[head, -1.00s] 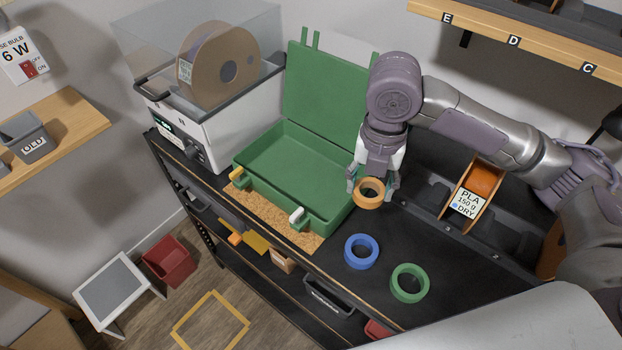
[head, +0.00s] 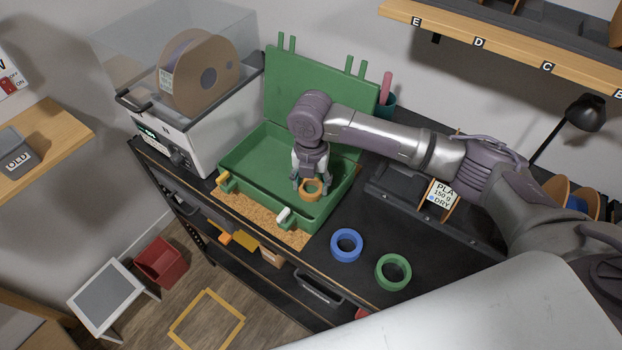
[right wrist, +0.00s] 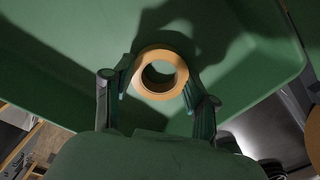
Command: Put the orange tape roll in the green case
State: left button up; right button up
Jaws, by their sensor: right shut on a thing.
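The orange tape roll (head: 311,193) is held between the fingers of my right gripper (head: 311,186). The green case (head: 240,158) lies open on the workbench with its lid raised at the back. The roll and gripper are over the right part of the case's inside. In the right wrist view the roll (right wrist: 160,52) sits between the two fingertips (right wrist: 160,82), with the green case floor (right wrist: 60,60) behind it. I cannot tell whether the roll touches the floor. My left gripper is not in view.
A blue tape roll (head: 346,245) and a green tape roll (head: 393,271) lie on the black bench top (head: 335,281) right of the case. A printer-like box (head: 195,130) with a spool stands to its left. A cork mat (head: 243,214) is under the case.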

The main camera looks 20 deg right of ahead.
aim_at(310, 189)
jog(key=shift+f, duration=0.2)
jog(key=o, duration=0.9)
jog(key=shift+o, duration=0.2)
jog(key=shift+r, duration=0.15)
notch_tip(310, 189, up, 12)
jog(key=b, duration=0.3)
